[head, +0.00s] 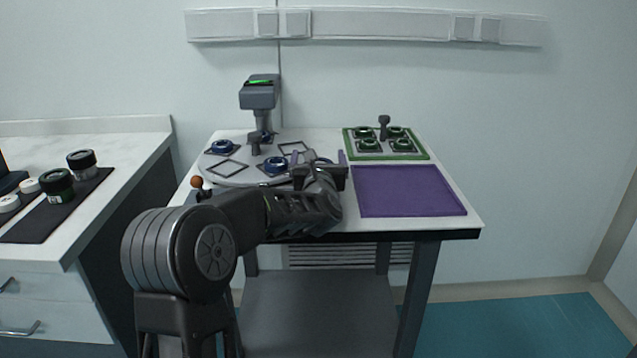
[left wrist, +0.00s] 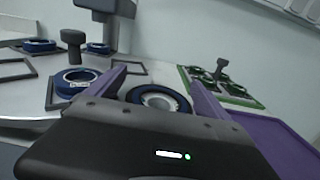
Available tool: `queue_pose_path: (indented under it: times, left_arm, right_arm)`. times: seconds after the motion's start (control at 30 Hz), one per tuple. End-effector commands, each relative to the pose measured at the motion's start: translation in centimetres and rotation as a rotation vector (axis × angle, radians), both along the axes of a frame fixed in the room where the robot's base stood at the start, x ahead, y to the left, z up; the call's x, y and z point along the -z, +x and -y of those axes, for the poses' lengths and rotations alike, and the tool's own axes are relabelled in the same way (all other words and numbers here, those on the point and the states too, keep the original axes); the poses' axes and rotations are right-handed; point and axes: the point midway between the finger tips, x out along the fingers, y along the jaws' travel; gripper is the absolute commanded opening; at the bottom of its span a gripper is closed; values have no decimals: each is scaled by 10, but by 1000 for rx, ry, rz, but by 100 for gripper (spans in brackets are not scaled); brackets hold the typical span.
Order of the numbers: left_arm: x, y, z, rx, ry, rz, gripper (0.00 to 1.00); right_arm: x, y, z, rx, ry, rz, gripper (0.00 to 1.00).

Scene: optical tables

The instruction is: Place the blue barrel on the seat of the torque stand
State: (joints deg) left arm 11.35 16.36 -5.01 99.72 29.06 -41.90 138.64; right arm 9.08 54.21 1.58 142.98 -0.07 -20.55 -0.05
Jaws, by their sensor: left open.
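My left gripper (head: 320,168) is open at the front right of the round grey turntable. In the left wrist view, a blue barrel (left wrist: 160,97) with a pale ring inside shows between the two purple fingers (left wrist: 160,88); I cannot tell whether they touch it. In the head view the gripper mostly hides this barrel. Other blue barrels stand in square frames on the turntable, one at the left (head: 222,147) and one at the front (head: 276,166). A grey stand with a green-lit display (head: 260,95), apparently the torque stand, rises behind. A blue ringed piece (left wrist: 98,47) shows beneath its head.
The turntable (head: 212,172) also has empty square frames and a dark knobbed post (head: 255,145). A green-edged tray (head: 428,156) with several green rings stands back right. A purple mat (head: 410,190) lies clear in front of it. A side counter (head: 110,148) with jars is at the left.

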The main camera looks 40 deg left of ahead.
Motion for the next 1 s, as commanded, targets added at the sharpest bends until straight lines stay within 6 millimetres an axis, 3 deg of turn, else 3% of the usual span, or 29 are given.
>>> queue_pose_path:
  times: [0.2, 1.0]
  left_arm:
    - [0, 0, 0, 0, 0, 0, 90]
    - [0, 0, 0, 0, 0, 0, 24]
  right_arm:
    - [0, 0, 0, 0, 0, 0, 36]
    - [0, 0, 0, 0, 0, 0, 36]
